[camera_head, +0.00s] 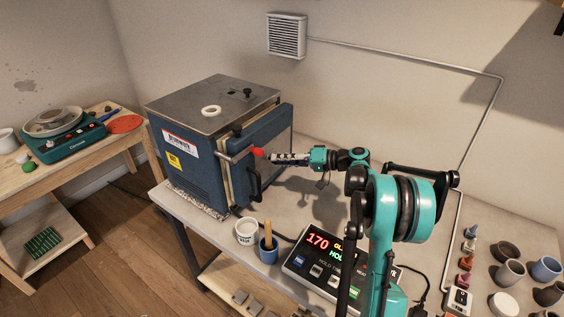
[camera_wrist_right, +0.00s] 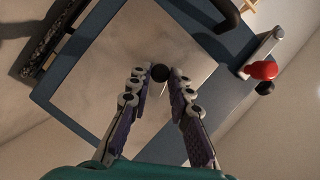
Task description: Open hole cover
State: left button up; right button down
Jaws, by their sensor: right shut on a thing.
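The kiln (camera_head: 180,125) is a blue box with a grey metal top. Its blue-framed front door (camera_head: 265,135) also fills much of the right wrist view (camera_wrist_right: 85,123). My right gripper (camera_head: 274,157) is at this door. In the right wrist view its fingers (camera_wrist_right: 159,75) are closed on both sides of a small round black knob (camera_wrist_right: 160,73), which stands in front of the door's pale centre panel. I take this knob as the hole cover; the hole itself is hidden. In the head view the fingers hide the knob. My left gripper is out of view.
A red-tipped latch (camera_head: 257,152) is close beside my right gripper; it also shows in the wrist view (camera_wrist_right: 263,70). A controller (camera_head: 322,268), white jar (camera_head: 246,232) and blue cup (camera_head: 268,252) stand nearby.

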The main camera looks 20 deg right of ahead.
jog(key=m+y, duration=0.1)
jog(key=m, duration=0.1)
jog(key=m+b, duration=0.1)
jog(key=m, duration=0.1)
jog(key=shift+r+y, duration=0.3)
jog(key=shift+y, duration=0.1)
dwell(0.5)
jog(key=c, duration=1.4)
grip_release()
jog(key=shift+a, duration=0.1)
jog(key=shift+s, duration=0.1)
jog(key=v, duration=1.2)
jog(key=shift+f, duration=0.15)
